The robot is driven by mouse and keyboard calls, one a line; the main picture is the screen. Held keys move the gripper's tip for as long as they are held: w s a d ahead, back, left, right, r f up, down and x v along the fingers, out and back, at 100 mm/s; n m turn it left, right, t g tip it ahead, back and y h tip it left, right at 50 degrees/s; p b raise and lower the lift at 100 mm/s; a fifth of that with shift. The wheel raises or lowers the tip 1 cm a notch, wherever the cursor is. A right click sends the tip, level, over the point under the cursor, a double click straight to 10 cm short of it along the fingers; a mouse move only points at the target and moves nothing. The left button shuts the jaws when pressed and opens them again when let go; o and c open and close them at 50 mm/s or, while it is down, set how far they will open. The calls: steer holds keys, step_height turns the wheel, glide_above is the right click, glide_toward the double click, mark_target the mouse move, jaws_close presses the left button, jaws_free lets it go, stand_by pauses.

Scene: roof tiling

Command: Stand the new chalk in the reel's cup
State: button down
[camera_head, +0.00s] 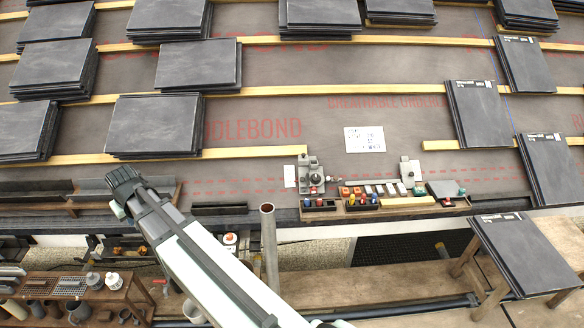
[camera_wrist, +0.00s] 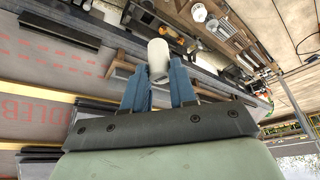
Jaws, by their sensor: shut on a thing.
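My gripper (camera_head: 119,198) is over the left part of the roof's lower edge. In the wrist view, its two blue fingers (camera_wrist: 159,76) are shut on a short white cylinder (camera_wrist: 158,54), which looks like the chalk. The cylinder sticks out past the fingertips. In the head view, a small pale piece shows at the gripper's tip, too small to make out clearly. A grey device with a round knob (camera_head: 314,178) stands on the roof's lower edge, right of the gripper. I cannot tell whether it is the reel, and no cup is clear.
A tray of small coloured parts (camera_head: 340,212) lies along the eave. An upright pipe (camera_head: 269,240) stands between it and my arm. A wooden bench (camera_head: 75,285) with pots is at lower left. Slate stacks (camera_head: 155,125) cover the battens. Bare underlay (camera_head: 270,120) lies between.

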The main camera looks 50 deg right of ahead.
steer(key=shift+d, duration=0.15)
stand_by(0.5)
steer(key=s+d+f+m+g+h, duration=0.1)
steer(key=s+d+f+m, duration=0.25)
steer(key=d, duration=1.95)
steer(key=s+d+f+m+h, duration=0.1)
steer(key=s+d+f+m, duration=0.3)
steer(key=d, duration=1.9)
steer(key=s+d+f+m+g+h, duration=0.1)
steer(key=s+d+m+h, duration=0.3)
steer(key=d, duration=1.9)
steer(key=w+d+m+g+y, duration=0.1)
steer(key=w+d+m+y, duration=0.2)
steer(key=d, duration=0.7)
steer(key=shift+h, duration=0.6)
steer(key=shift+w+a+f, duration=0.15)
steer(key=shift+w+f, duration=0.05)
steer(key=shift+f, duration=2.3)
steer(key=shift+w+a+f, duration=0.1)
steer(key=shift+w+f, duration=0.05)
steer(key=shift+f, duration=2.35)
steer(key=c, duration=1.1)
jaws_free()
steer(key=shift+c, duration=0.2)
steer(key=shift+w, duration=0.1)
